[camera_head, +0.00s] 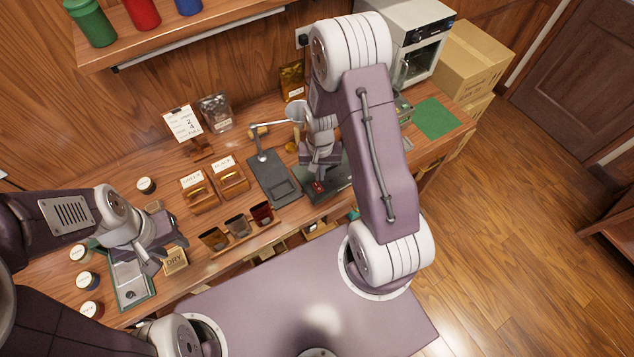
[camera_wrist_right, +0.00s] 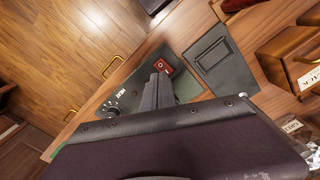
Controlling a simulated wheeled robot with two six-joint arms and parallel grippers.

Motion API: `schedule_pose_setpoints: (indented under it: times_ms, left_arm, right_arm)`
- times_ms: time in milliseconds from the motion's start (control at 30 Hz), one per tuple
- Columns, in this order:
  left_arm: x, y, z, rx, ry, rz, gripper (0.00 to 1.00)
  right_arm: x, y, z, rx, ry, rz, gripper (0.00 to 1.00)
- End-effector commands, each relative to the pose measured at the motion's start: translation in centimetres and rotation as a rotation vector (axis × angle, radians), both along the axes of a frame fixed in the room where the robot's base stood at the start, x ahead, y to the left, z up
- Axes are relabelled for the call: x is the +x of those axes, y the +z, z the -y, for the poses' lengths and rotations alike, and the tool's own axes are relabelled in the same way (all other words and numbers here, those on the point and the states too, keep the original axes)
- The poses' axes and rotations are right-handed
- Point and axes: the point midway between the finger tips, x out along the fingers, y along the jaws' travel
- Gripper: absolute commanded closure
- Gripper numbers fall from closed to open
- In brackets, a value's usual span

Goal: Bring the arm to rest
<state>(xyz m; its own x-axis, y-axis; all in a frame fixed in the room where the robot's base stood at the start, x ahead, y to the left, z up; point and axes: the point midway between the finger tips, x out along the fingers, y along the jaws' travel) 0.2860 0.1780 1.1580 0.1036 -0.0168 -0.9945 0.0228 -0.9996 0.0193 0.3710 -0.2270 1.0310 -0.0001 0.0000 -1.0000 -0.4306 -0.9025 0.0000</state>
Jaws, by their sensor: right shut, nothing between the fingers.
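My right gripper (camera_head: 318,165) hangs over the dark machine with a red switch (camera_head: 318,187) on the bench. In the right wrist view its fingers (camera_wrist_right: 158,88) are together with nothing between them, beside the red switch (camera_wrist_right: 163,66); I cannot tell if they touch the machine. My right arm (camera_head: 375,150) reaches across the bench from the front. My left gripper (camera_head: 152,258) is low at the left end of the bench, above the green-edged tray (camera_head: 133,296) and beside the DRY block (camera_head: 175,261). Its finger gap is unclear.
A dark scale-like device (camera_head: 272,182), wooden boxes (camera_head: 205,200) and a rack of small cups (camera_head: 240,240) stand left of my right gripper. A shelf (camera_head: 180,40) overhangs the back. A green mat (camera_head: 436,118) lies bare at the right. The floor (camera_head: 500,240) is open.

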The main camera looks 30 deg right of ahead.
Motion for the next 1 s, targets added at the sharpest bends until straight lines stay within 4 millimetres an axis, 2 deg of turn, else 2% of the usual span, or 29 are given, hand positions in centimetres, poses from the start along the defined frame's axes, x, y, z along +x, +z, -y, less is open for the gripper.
schedule_pose_setpoints:
  times_ms: [433, 467, 533, 600, 667, 767, 833, 900, 1000]
  left_arm:
    - [0.0, -0.4, 0.0, 0.000, 0.000, 0.000, 0.64]
    - [0.0, -0.8, 0.0, 0.000, 0.000, 0.000, 0.64]
    - [0.0, -2.8, 0.0, 0.000, 0.000, 0.000, 0.64]
    - [0.0, -5.3, 0.0, 0.000, 0.000, 0.000, 0.64]
    - [0.0, -7.4, 0.0, 0.000, 0.000, -0.001, 0.64]
    - [0.0, -10.1, 0.0, 0.000, 0.000, -0.001, 0.64]
    - [0.0, -11.3, 0.0, 0.000, 0.000, -0.001, 0.64]
    - [0.0, -11.7, 0.0, 0.000, 0.000, -0.001, 0.64]
    - [0.0, -10.9, 0.0, 0.000, 0.000, 0.000, 0.64]
  right_arm:
    - [0.0, -0.4, -0.1, 0.000, 0.002, 0.000, 1.00]
    - [0.1, -0.8, -0.2, 0.000, 0.005, 0.002, 1.00]
    - [1.6, -1.0, -0.6, -0.006, 0.024, 0.057, 1.00]
    - [2.8, -0.3, -1.4, -0.014, 0.051, 0.133, 1.00]
    - [2.6, 0.5, -2.4, -0.015, 0.081, 0.183, 1.00]
    - [0.4, 1.6, -3.8, -0.016, 0.162, 0.228, 1.00]
    - [-1.9, 1.9, -4.6, -0.017, 0.228, 0.230, 1.00]
    - [-4.7, 2.0, -4.9, -0.015, 0.297, 0.206, 1.00]
    - [-7.8, 2.0, -4.9, -0.008, 0.366, 0.133, 1.00]
